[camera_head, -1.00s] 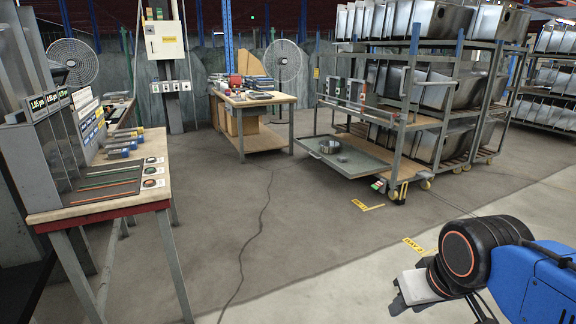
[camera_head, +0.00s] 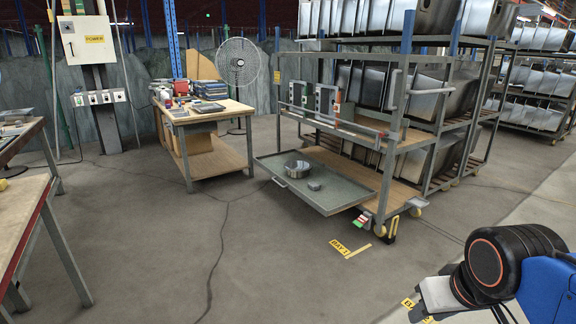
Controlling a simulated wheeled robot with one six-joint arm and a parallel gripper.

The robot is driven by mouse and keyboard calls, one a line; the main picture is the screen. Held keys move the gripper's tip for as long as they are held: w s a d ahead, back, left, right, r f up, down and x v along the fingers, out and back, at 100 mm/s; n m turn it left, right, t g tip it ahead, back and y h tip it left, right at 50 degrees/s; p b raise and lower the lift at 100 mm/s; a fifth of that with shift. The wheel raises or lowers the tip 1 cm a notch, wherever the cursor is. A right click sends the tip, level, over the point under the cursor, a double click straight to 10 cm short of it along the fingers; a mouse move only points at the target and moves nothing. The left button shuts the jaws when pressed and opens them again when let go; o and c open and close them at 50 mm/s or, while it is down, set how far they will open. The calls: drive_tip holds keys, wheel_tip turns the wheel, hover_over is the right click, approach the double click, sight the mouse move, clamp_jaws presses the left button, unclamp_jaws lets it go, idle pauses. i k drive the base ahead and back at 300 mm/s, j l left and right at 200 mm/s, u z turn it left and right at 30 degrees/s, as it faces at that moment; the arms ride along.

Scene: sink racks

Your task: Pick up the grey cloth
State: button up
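I cannot make out a grey cloth for certain. A small grey item (camera_head: 314,186) lies on the pulled-out tray (camera_head: 330,203) of the wheeled rack, just right of a round metal bowl (camera_head: 297,168). It is too small to tell whether it is cloth. My gripper (camera_head: 432,298) shows only in part at the lower right, beyond the dark joint of my arm. It is over the floor, well apart from the tray. Its fingers are too small and too hidden to read, and I see nothing in it.
A table edge (camera_head: 30,232) is at the left. The floor (camera_head: 230,255) between is clear, with a BAY 1 marking (camera_head: 343,247).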

sight(312, 185)
drive_tip(key=i, duration=1.9)
drive_tip(key=i+u, duration=0.1)
drive_tip(key=i, duration=0.55)
drive_tip(key=i+l+u, duration=0.1)
drive_tip(key=i, duration=0.55)
drive_tip(key=i+l, duration=0.15)
drive_tip(key=i, duration=0.5)
drive_tip(key=u, duration=0.05)
